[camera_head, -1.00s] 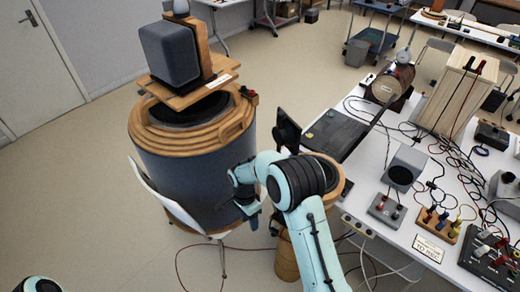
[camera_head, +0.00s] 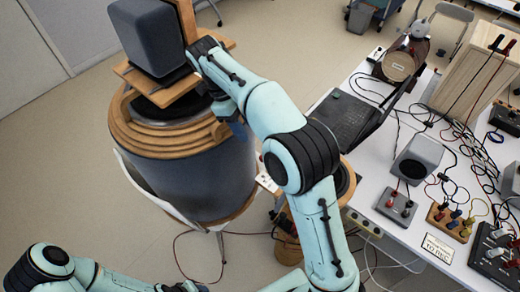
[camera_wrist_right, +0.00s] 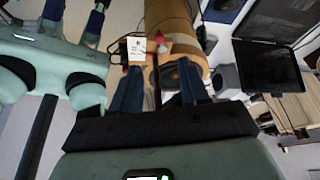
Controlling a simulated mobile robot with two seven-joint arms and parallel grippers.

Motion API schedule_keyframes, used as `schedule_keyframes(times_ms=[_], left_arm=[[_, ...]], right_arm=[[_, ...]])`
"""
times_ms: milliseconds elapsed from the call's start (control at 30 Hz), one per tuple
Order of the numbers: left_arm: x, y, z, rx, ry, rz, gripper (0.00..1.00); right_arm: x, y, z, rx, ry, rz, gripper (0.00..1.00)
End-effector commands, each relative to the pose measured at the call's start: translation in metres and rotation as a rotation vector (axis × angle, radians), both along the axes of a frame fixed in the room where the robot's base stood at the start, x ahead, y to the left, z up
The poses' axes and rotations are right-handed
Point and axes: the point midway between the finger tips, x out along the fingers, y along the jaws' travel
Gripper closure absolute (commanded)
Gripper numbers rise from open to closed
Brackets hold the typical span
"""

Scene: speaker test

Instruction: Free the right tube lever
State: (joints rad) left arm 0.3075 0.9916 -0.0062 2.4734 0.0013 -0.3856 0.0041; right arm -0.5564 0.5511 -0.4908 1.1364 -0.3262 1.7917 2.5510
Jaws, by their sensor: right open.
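The large blue drum-shaped tube (camera_head: 210,180) with a wooden rim (camera_head: 150,140) stands upright at left in the head view. My right gripper (camera_head: 236,122) is at its right side, mostly hidden behind my arm. In the right wrist view its two blue fingers (camera_wrist_right: 158,90) are apart with nothing visibly clamped. Beyond them is a wooden piece with a red knob (camera_wrist_right: 160,42) and a white tag (camera_wrist_right: 135,50). I cannot tell whether this is the right tube lever. My left arm enters at lower left in the head view; its fingertips are not clear.
A dark speaker (camera_head: 152,38) stands on a wooden board above the tube. A white table (camera_head: 385,235) at right holds a laptop (camera_head: 348,118), a grey speaker (camera_head: 417,158), terminal blocks and cables. Another wooden tube (camera_head: 288,248) stands between. Floor at far left is clear.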

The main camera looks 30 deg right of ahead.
Motion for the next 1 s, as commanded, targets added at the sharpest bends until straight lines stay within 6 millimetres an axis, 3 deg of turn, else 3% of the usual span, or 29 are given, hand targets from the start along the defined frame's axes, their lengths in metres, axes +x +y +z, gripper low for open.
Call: schedule_keyframes(times_ms=[33,200,500,967,1000], left_arm=[[-0.010,0.000,-0.009,0.000,0.011,0.000,0.57],[-0.024,0.000,-0.024,0.000,0.027,0.000,0.57],[-0.035,0.000,-0.038,0.000,0.039,0.000,0.57],[-0.036,0.000,-0.040,-0.001,0.040,-0.001,0.57],[-0.036,0.000,-0.040,-0.001,0.040,-0.001,0.57]], right_arm=[[-0.006,-0.003,-0.016,0.001,0.007,0.000,0.55],[-0.017,-0.012,-0.050,0.001,0.009,0.002,0.55],[-0.030,-0.025,-0.095,0.000,0.004,0.002,0.55],[-0.033,-0.028,-0.105,0.001,0.001,0.003,0.55],[-0.033,-0.028,-0.105,0.001,0.001,0.003,0.65]])
